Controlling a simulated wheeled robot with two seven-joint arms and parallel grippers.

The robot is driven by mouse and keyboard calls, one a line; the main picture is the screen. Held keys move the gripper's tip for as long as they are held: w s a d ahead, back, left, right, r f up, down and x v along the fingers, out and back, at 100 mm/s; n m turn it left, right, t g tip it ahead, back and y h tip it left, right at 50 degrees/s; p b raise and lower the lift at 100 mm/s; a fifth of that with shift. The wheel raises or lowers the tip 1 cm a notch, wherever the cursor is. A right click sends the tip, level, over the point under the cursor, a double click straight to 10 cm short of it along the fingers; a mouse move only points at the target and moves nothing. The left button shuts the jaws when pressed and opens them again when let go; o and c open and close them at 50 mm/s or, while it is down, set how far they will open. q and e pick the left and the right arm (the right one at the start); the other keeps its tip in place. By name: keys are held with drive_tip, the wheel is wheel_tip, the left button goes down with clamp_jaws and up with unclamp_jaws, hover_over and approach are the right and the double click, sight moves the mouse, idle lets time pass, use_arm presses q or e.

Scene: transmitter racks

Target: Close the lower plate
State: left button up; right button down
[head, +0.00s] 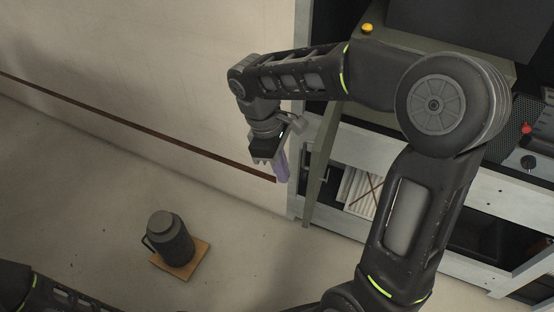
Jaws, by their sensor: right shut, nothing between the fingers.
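A narrow olive-green plate (323,165), seen nearly edge-on, stands out from the lower part of the rack; I take it to be the lower plate, swung open. Its broad face is mostly hidden from this angle. My right gripper (281,166), with purple fingers, is shut and empty. It hangs just left of the plate in the picture, in front of the pale wall; I cannot tell whether it touches anything. My right arm covers part of the rack. Only a piece of my left arm shows at the bottom left; its gripper is out of view.
The pale rack frame (484,190) fills the right side, with a red knob (526,128) on a panel and a yellow knob (367,28) on an olive surface. A dark jug (172,240) stands on a brown board (197,262) on the floor. The floor between jug and rack is clear.

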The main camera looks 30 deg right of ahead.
drive_tip(key=shift+s+d+f+p, duration=0.25)
drive_tip(key=shift+s+d+p, duration=0.1)
drive_tip(key=shift+s+d, duration=0.45)
drive_tip(key=shift+s+d+f+p, duration=0.2)
drive_tip(key=shift+s+d+p, duration=0.1)
drive_tip(key=shift+s+d, duration=0.45)
drive_tip(key=shift+a, duration=0.1)
